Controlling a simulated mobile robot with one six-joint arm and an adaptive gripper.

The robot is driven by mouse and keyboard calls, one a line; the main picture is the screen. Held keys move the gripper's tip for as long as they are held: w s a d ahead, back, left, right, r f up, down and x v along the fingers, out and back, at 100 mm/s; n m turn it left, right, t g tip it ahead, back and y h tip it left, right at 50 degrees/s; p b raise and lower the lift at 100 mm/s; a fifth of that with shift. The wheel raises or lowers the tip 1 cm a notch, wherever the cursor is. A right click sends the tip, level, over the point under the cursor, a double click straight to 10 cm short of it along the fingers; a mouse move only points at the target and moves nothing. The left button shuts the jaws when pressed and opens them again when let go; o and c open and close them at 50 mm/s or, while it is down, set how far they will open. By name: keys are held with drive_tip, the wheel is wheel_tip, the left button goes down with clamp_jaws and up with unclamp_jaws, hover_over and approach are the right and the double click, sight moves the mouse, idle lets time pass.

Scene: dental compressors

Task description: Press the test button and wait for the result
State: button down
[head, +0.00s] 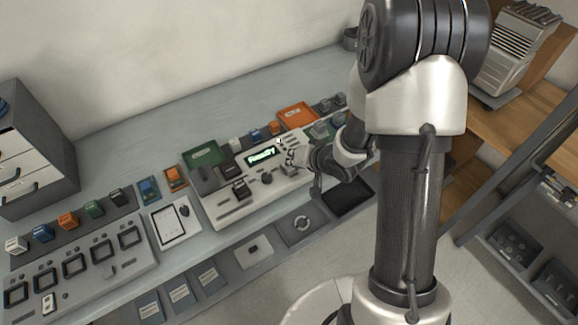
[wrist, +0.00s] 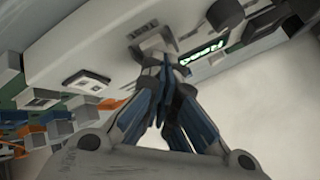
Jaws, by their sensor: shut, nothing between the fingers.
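The test device (head: 230,206) is a pale box on the grey bench, with a dark display (head: 261,155) showing green text that reads "Ready". The display also shows in the wrist view (wrist: 202,61). My gripper (head: 296,157) is shut and empty, over the right part of the device, just right of the display. In the wrist view the closed fingers (wrist: 160,62) reach to a pale raised block (wrist: 153,42) on the device face beside the display. I cannot tell whether they touch it.
A green tray (head: 203,154) and an orange tray (head: 297,114) stand behind the device. A panel with several square frames (head: 75,270) and a white tablet-like board (head: 170,225) lie to the left. A drawer cabinet (head: 35,150) stands at far left.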

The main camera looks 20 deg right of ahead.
drive_tip(key=shift+f, duration=0.15)
idle(0.4)
drive_tip(key=shift+r+p, duration=0.95)
wheel_tip(320, 180, up, 5)
drive_tip(key=p, duration=0.5)
idle(0.5)
